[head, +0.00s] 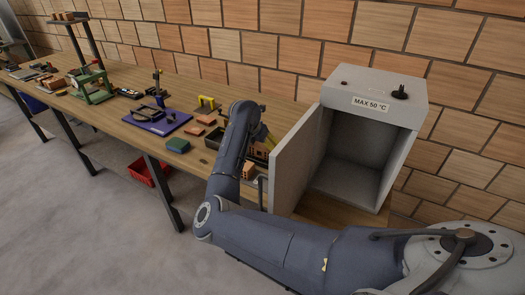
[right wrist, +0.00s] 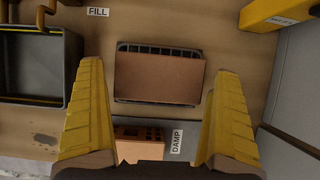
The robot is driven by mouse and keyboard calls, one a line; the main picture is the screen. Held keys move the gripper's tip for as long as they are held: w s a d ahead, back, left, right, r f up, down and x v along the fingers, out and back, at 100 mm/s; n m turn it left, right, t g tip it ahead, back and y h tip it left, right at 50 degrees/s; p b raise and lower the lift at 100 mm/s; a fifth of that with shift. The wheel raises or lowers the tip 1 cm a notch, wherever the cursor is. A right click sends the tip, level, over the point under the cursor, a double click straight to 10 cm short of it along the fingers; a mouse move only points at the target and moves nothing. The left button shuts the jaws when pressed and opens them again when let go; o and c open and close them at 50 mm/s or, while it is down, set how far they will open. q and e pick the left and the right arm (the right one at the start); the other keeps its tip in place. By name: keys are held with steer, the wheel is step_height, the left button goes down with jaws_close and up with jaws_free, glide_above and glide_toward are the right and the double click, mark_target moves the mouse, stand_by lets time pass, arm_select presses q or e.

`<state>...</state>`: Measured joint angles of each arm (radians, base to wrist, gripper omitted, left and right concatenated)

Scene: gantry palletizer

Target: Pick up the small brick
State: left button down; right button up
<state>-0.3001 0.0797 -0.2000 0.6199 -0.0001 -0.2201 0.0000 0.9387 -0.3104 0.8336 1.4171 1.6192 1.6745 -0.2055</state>
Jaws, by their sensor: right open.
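A small orange brick with holes (right wrist: 137,142) lies beside the DAMP label in the right wrist view, partly hidden by my gripper's base. An orange brick (head: 249,170) also shows in the head view at the bench's front edge, left of the cabinet door. A flat brown slab (right wrist: 160,78) rests on a dark slotted tray. My right gripper (right wrist: 160,68) is open, with its yellow fingers apart and nothing between them; the slab shows beyond the gap. In the head view the right gripper (head: 265,134) is over the bench, partly hidden by my arm. My left gripper is out of view.
A grey cabinet (head: 418,101) marked MAX 50 °C stands to the right, with its door (head: 298,165) open close to my gripper. A dark bin (right wrist: 32,102) is left of the slab. A blue mat (head: 157,122) with tools lies farther left on the bench.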

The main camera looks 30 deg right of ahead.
steer(key=shift+w+d+f, duration=0.1)
steer(key=shift+d+f, duration=0.15)
steer(key=shift+f, duration=0.25)
steer(key=c, duration=1.1)
steer(key=shift+r, duration=0.1)
steer(key=shift+c, duration=0.4)
steer(key=shift+r, duration=0.15)
